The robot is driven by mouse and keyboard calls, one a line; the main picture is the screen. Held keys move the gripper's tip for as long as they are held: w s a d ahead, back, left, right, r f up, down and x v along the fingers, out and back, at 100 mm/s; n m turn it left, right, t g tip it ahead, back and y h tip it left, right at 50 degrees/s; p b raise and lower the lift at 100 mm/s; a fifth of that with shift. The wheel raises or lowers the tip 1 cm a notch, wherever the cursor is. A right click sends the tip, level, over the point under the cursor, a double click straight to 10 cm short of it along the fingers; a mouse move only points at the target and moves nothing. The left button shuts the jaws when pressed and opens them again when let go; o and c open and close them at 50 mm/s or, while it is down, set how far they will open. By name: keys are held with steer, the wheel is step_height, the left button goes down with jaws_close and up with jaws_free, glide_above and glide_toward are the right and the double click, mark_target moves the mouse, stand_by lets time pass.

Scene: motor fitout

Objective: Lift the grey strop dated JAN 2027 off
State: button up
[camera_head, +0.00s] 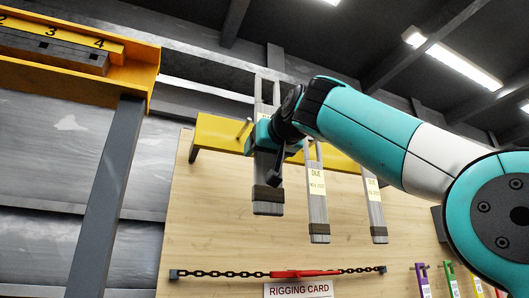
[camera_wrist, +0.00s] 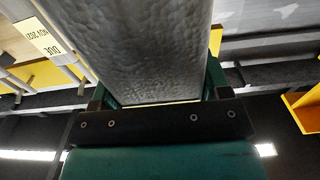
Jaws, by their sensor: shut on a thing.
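My gripper (camera_head: 268,140) is shut on the leftmost grey strop (camera_head: 267,197) in front of the yellow rail (camera_head: 216,134). This strop's lower end hangs higher than those of its neighbours, and its upper loop rises above the rail. In the wrist view the held strop (camera_wrist: 155,45) fills the middle, between the fingers of my gripper (camera_wrist: 160,98). A second grey strop (camera_head: 319,215) hangs to the right, with a tag that reads DUE NOV 2027. A third grey strop (camera_head: 377,215) hangs further right; its date is too small to read.
A wooden board (camera_head: 215,235) stands behind the strops. A chain with a red middle part (camera_head: 298,273) runs across it below, above a RIGGING CARD sign (camera_head: 298,290). A yellow numbered shelf (camera_head: 130,78) is at upper left.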

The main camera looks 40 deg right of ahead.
steer(key=f+p+x, duration=0.2)
steer(key=p+x, duration=0.2)
steer(key=x, duration=1.3)
steer(key=shift+w+f+p, duration=0.3)
steer(key=shift+f+p, duration=0.05)
steer(key=shift+f, duration=0.05)
stand_by(1.6)
steer(key=shift+s+r, duration=0.1)
steer(key=shift+s, duration=0.05)
steer(key=shift+s+a+r, duration=0.1)
steer(key=shift+s+r, duration=0.2)
steer(key=shift+s, duration=0.25)
stand_by(0.4)
